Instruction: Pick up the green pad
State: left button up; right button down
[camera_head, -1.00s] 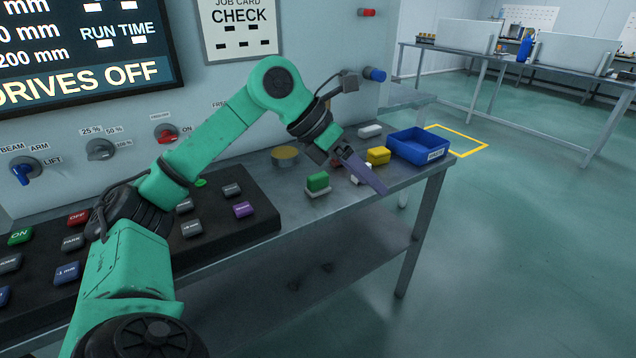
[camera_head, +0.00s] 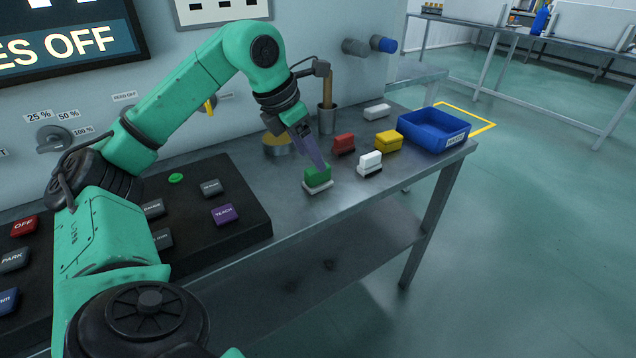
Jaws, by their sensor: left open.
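The green pad (camera_head: 317,177) sits on a pale base on the grey metal bench (camera_head: 290,213), near its front edge. My left gripper (camera_head: 318,165) is open and reaches down from above and behind. Its purple-grey fingers overlap the top of the green pad in the camera_head view. I cannot tell whether they touch it or straddle it. My right gripper is not in view.
A red pad (camera_head: 343,144), a white pad (camera_head: 370,162) and a yellow block (camera_head: 388,141) stand to the right. A blue bin (camera_head: 432,131) is at the bench's right end. A black button panel (camera_head: 205,212) lies left. A metal cup (camera_head: 327,120) stands behind.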

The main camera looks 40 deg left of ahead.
pick_arm(q)
jog(key=b+x, duration=0.1)
jog(key=x, duration=0.4)
jog(key=shift+w+f, duration=0.1)
jog(key=shift+f, duration=0.1)
jog(key=shift+w+a+f, duration=0.1)
jog(key=shift+w+f, duration=0.1)
jog(key=shift+f, duration=0.1)
jog(key=shift+r, duration=0.1)
grip_shut()
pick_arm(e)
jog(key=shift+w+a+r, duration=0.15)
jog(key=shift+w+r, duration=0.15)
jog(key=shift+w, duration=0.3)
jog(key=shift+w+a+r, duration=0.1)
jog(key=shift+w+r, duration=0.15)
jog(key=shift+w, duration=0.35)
pick_arm(q)
jog(key=shift+r, duration=0.1)
